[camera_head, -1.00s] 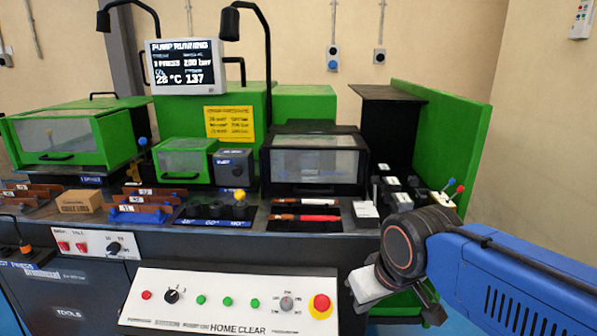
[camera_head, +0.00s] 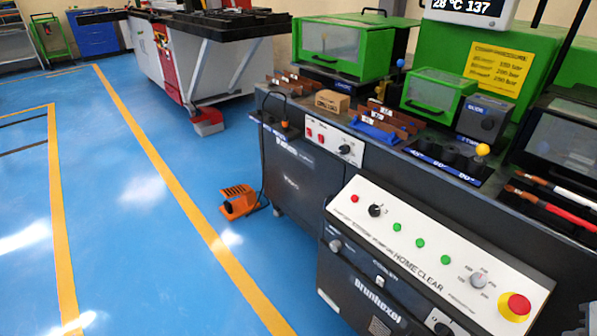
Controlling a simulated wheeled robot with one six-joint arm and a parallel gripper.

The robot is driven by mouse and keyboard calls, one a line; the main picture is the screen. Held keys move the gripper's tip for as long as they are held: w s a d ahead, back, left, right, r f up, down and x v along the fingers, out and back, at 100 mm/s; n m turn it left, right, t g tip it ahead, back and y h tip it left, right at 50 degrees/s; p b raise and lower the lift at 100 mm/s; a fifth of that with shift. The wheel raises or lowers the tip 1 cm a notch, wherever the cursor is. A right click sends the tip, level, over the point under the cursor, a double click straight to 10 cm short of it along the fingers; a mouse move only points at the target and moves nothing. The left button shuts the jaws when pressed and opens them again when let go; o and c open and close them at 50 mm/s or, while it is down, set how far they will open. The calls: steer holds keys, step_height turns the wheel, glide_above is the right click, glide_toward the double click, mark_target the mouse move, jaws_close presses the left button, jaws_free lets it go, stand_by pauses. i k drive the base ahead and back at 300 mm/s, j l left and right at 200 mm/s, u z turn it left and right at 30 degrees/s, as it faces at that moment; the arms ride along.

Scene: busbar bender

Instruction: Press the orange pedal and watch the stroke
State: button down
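The orange pedal (camera_head: 238,201) sits on the blue floor just left of the machine's left end, with a dark cable running from it. It stands close to the machine's lower side. The green busbar bender (camera_head: 345,46) is at the upper right, with its clear guard in front. The slanted control panel (camera_head: 430,245) with green buttons and a red-yellow emergency stop (camera_head: 514,306) is at the lower right. The display (camera_head: 467,8) at the top edge is cut off and shows 28 °C and 137. My gripper is outside this view.
Open blue floor (camera_head: 120,200) with yellow lines lies left of the pedal. A grey and red machine (camera_head: 210,60) stands behind. The control panel juts forward at right.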

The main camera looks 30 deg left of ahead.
mark_target(236, 190)
steer(key=u, duration=1.55)
steer(key=i+j, duration=0.25)
steer(key=i, duration=0.25)
steer(key=i+j, duration=0.3)
steer(key=i, duration=0.25)
steer(key=i+j, duration=0.25)
steer(key=i, duration=0.25)
steer(key=i+j, duration=0.3)
steer(key=i, duration=0.2)
steer(key=i+j, duration=0.25)
steer(key=i, duration=0.3)
